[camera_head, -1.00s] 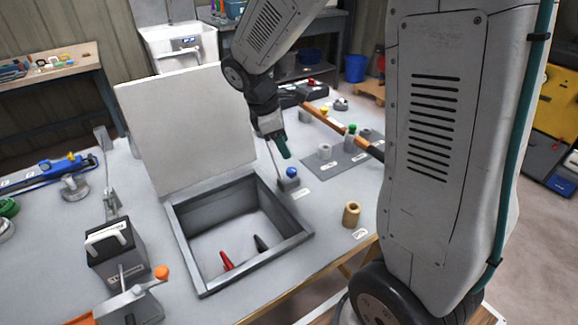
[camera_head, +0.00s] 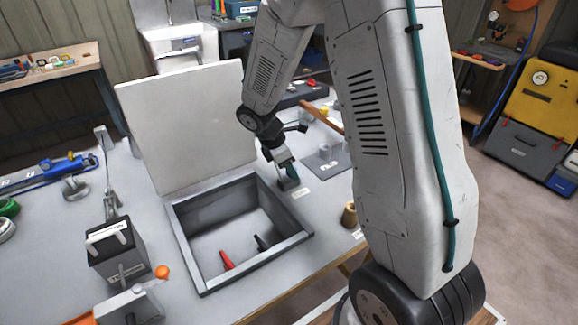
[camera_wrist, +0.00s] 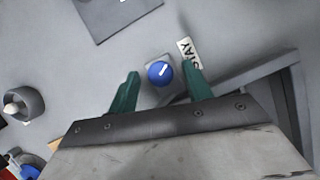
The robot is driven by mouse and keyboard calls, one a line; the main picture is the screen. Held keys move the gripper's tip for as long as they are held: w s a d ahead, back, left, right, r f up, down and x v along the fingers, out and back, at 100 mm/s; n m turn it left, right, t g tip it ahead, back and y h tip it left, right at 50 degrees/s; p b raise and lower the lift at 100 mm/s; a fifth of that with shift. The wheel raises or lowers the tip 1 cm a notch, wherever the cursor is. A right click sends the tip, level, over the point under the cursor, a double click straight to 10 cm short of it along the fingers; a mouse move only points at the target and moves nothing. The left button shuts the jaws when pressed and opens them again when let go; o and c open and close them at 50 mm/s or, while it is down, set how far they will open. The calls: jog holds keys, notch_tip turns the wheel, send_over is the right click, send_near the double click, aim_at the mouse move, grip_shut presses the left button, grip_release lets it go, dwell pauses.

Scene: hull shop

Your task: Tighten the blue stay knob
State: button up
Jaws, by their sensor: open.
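The blue stay knob (camera_wrist: 160,73) has a white pointer line and sits on a small grey block beside a label reading STAY (camera_wrist: 187,47). In the wrist view my gripper (camera_wrist: 160,80) is open, with one green finger to the left of the knob and one to the right. The knob lies between the fingertips, and I see no contact. In the head view my gripper (camera_head: 289,176) is low over the knob's block (camera_head: 287,184), and the knob itself is hidden behind it. The white lid (camera_head: 190,125) of the box stands raised.
The open grey box (camera_head: 190,262) holds a red-handled item (camera_head: 226,260) and a dark one. A grey plate (camera_head: 330,168) with fittings lies behind. A dark caddy (camera_head: 118,258) is at left.

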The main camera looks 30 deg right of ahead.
jog(key=c, duration=1)
jog(key=shift+o, duration=0.2)
